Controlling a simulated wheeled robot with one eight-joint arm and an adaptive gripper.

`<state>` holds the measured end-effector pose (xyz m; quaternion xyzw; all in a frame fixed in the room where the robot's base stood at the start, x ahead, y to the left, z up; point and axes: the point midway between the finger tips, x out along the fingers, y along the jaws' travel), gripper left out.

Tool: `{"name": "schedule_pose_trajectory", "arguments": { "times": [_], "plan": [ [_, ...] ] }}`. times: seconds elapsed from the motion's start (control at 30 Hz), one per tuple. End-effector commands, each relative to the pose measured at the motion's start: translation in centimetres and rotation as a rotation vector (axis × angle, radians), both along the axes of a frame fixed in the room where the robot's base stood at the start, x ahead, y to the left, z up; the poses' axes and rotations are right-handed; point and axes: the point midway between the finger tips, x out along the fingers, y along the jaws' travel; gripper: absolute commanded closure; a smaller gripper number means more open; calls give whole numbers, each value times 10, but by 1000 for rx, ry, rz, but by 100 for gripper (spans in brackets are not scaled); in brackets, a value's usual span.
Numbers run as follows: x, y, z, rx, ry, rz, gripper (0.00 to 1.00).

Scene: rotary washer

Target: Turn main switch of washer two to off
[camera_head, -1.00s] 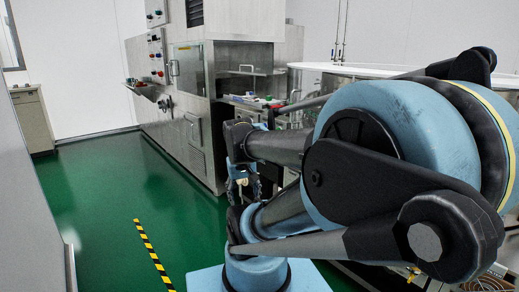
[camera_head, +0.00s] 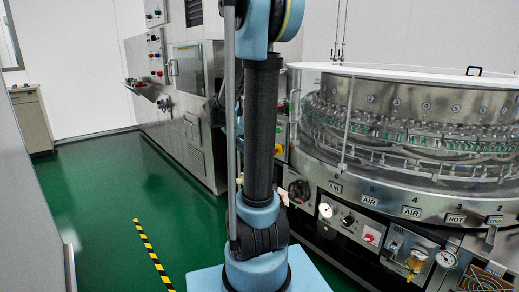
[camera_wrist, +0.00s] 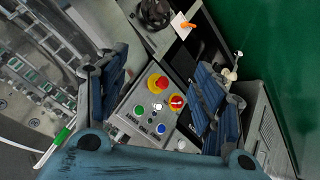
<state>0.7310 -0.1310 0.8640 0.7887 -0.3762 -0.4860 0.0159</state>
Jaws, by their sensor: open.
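In the wrist view, a sloped grey control panel (camera_wrist: 150,112) shows between the fingers of my gripper (camera_wrist: 162,68). On it are a red mushroom button (camera_wrist: 158,82) on a yellow ring and a red rotary switch (camera_wrist: 177,102) on a yellow base, which looks like the main switch. White, blue and green buttons sit below them. My gripper is open and empty, its fingers on either side of the panel, with no visible contact. The rotary washer (camera_head: 400,125) stands at the right in the head view. My arm hides the gripper and most of the panel there.
A black knob (camera_wrist: 153,10) is above the panel in the wrist view. A steel cabinet (camera_head: 190,70) with controls stands left of the washer in the head view. The green floor (camera_head: 95,205) at left is open, with a yellow-black stripe (camera_head: 150,255).

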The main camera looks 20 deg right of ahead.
Motion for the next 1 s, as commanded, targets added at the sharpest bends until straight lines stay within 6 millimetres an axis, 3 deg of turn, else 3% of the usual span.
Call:
{"name": "schedule_pose_trajectory", "arguments": {
  "times": [0.1, 0.47, 0.77, 1.0],
  "plan": [
    [37, -8, -1, -52, -48, -43, 38],
    [134, -27, -18, -202, -219, -162, 38],
    [206, -35, -48, -321, -383, -233, 38],
    [255, -36, -82, -407, -527, -273, 38]
  ]
}}
